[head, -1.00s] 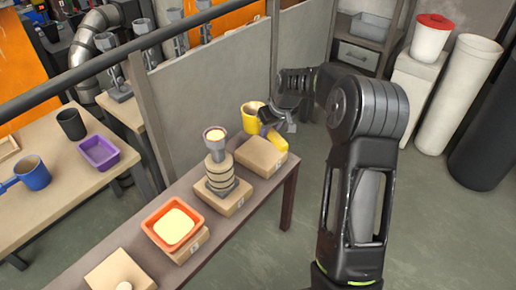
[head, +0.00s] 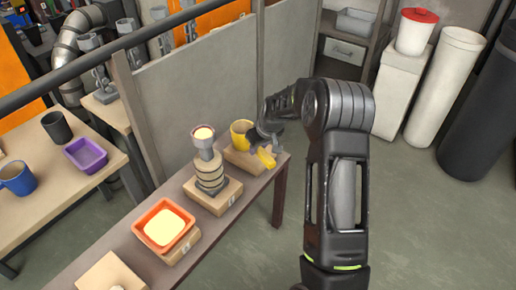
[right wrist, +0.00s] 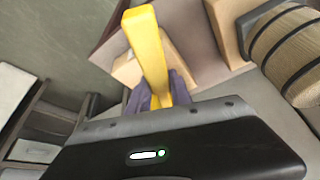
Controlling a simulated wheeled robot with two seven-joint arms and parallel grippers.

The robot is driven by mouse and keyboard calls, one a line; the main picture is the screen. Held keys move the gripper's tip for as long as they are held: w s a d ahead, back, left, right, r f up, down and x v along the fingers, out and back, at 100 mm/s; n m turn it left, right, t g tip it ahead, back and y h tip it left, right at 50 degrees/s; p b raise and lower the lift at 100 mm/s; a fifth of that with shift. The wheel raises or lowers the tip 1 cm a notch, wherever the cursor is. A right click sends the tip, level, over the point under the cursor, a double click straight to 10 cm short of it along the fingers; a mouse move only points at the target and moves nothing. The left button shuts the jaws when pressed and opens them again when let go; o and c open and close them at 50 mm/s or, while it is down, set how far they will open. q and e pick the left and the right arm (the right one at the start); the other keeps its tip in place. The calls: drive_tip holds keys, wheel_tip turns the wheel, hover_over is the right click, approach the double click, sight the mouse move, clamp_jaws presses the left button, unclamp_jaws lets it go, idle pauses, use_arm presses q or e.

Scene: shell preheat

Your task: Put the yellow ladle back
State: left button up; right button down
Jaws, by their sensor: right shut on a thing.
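The yellow ladle has a cup-like bowl (head: 239,134) at the far end of the near table, and its handle (head: 266,157) points toward the front right. It is at a light brown block (head: 240,161); I cannot tell if it rests on it. My right gripper (head: 257,141) comes in from the right and is shut on the ladle's handle. In the right wrist view the yellow handle (right wrist: 148,45) stands between the grey fingers (right wrist: 161,95), with the block behind it. The bowl is hidden there. My left gripper is not in view.
A grey stand with stacked rings (head: 210,173) is left of the ladle. An orange tray (head: 164,227) with pale yellow contents is nearer. A grey partition (head: 195,80) stands behind the table. On the other table are a blue cup (head: 17,180), a purple tray (head: 86,154) and a dark cup (head: 57,126).

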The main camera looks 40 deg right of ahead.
drive_tip(key=shift+f, duration=0.1)
drive_tip(key=shift+f, duration=0.2)
drive_tip(key=c, duration=1.2)
unclamp_jaws()
drive_tip(key=shift+o, duration=0.2)
drive_tip(key=shift+r, duration=0.15)
drive_tip(key=shift+r, duration=0.2)
drive_tip(key=v, duration=1.1)
drive_tip(key=shift+s+r+p, duration=0.3)
drive_tip(key=shift+p, duration=0.15)
